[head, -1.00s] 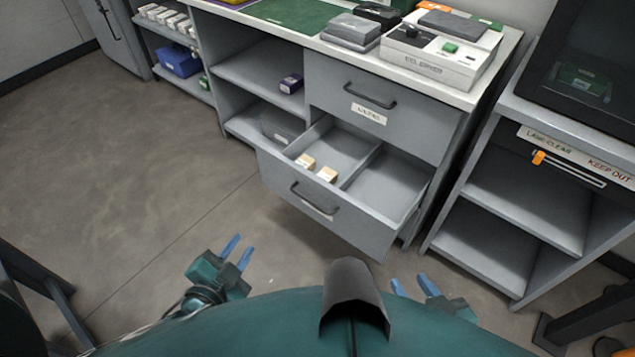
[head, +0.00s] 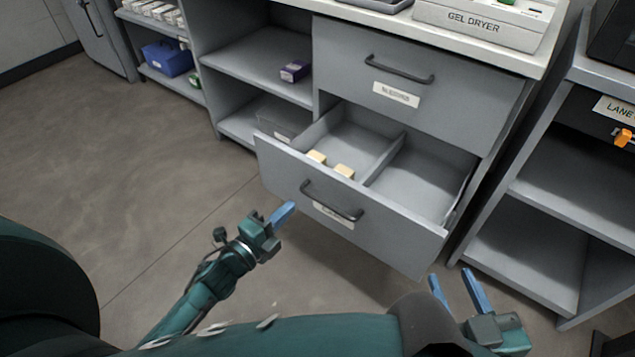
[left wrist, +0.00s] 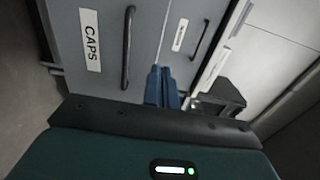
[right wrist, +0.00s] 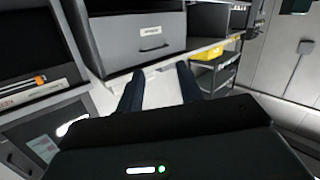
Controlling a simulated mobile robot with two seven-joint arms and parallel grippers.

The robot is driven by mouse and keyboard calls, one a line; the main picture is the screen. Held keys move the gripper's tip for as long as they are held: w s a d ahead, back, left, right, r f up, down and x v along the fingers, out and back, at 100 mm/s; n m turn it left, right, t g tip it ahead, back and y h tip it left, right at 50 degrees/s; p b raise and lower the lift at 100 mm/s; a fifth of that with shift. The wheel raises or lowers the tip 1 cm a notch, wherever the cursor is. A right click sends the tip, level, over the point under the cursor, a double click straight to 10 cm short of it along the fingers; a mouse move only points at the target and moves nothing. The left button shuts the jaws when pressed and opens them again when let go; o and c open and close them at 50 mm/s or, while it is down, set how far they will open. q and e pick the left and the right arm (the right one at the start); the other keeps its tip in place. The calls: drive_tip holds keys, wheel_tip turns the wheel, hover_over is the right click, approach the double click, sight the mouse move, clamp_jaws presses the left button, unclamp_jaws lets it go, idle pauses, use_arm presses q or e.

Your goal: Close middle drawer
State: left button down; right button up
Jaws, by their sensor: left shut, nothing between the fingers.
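The open drawer (head: 385,230) is grey and pulled out below a shut upper drawer (head: 440,105). It has a dark bar handle (head: 330,202), a label partly behind the handle, and a divider with two small beige boxes (head: 330,165) inside. In the left wrist view a drawer front labelled CAPS (left wrist: 65,30) with a dark handle (left wrist: 128,48) is close ahead. My left gripper (head: 284,213) is shut and empty, left of and a little below the handle, with no clear contact. My right gripper (head: 457,286) is open and empty, below the drawer's right corner.
Open shelves (head: 255,70) with a purple box (head: 294,71) stand left of the drawers. A gel dryer (head: 485,25) sits on the counter. Another shelf unit (head: 545,190) stands close on the right. The floor at the left is clear.

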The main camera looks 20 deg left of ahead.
sight(324, 173)
use_arm(q)
drive_tip(key=b+x, duration=0.2)
drive_tip(key=x, duration=0.8)
drive_tip(key=shift+f, duration=0.15)
drive_tip(key=shift+w+d, duration=0.2)
drive_tip(key=shift+w, duration=0.35)
use_arm(e)
drive_tip(key=shift+a+r+n+t+y, duration=0.1)
drive_tip(key=shift+a+n+t+y, duration=0.4)
drive_tip(key=shift+t+y, duration=0.25)
